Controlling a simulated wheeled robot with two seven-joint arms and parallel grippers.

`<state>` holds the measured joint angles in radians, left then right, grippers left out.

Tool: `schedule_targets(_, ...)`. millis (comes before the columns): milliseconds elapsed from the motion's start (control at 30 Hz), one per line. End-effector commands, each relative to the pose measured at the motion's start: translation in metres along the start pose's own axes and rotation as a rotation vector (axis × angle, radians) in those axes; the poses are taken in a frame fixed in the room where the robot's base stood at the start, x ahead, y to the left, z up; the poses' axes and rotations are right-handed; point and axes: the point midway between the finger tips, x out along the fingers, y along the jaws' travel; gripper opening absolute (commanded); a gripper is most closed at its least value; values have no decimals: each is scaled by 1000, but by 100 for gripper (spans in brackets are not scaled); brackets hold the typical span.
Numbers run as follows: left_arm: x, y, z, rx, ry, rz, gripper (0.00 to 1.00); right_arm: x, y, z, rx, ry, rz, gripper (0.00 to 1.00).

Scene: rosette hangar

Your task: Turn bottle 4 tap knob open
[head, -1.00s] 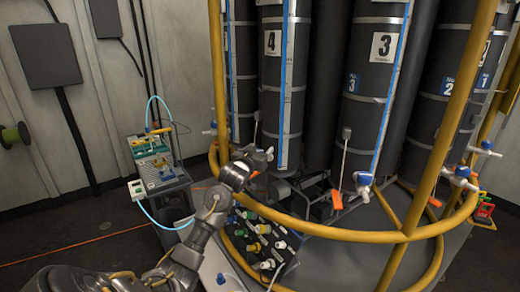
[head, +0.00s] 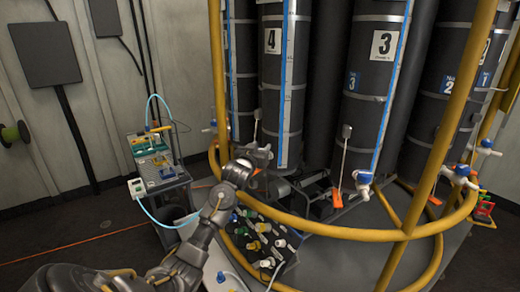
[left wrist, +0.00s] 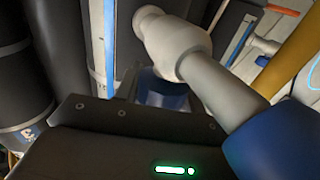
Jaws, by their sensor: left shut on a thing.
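Bottle 4 (head: 270,75) is a tall dark cylinder with a white "4" label and a blue stripe, left of the middle in the head view. My left gripper (head: 264,156) is at its lower end and hides its tap there. In the left wrist view the tap (left wrist: 180,50) shows as a white rounded body with a grey stem running to a blue part (left wrist: 275,140) at lower right. Another blue part (left wrist: 165,90) shows behind my gripper's dark edge. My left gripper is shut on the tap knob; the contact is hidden. My right gripper is out of view.
A yellow rail (head: 330,231) curves around the bottles close to my left arm. Bottle 3 (head: 376,80) stands to the right with its own tap (head: 363,178). A rack of small bottles (head: 262,238) lies below my gripper. A cart (head: 156,170) stands at left.

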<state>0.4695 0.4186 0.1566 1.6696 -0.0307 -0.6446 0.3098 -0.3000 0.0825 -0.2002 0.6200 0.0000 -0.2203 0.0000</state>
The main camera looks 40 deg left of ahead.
Motion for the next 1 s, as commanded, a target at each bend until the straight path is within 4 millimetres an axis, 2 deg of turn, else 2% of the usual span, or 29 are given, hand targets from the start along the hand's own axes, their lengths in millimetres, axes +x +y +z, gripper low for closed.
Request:
schedule_targets(267, 0, -1, -1, -5, -1, -160, 16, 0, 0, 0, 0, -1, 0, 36)
schedule_targets(600, -1, -5, -3, -2, -4, -372, 16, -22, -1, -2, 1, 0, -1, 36)
schedule_targets(1000, -2, -8, -1, 1, 0, -472, 16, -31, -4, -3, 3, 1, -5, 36)
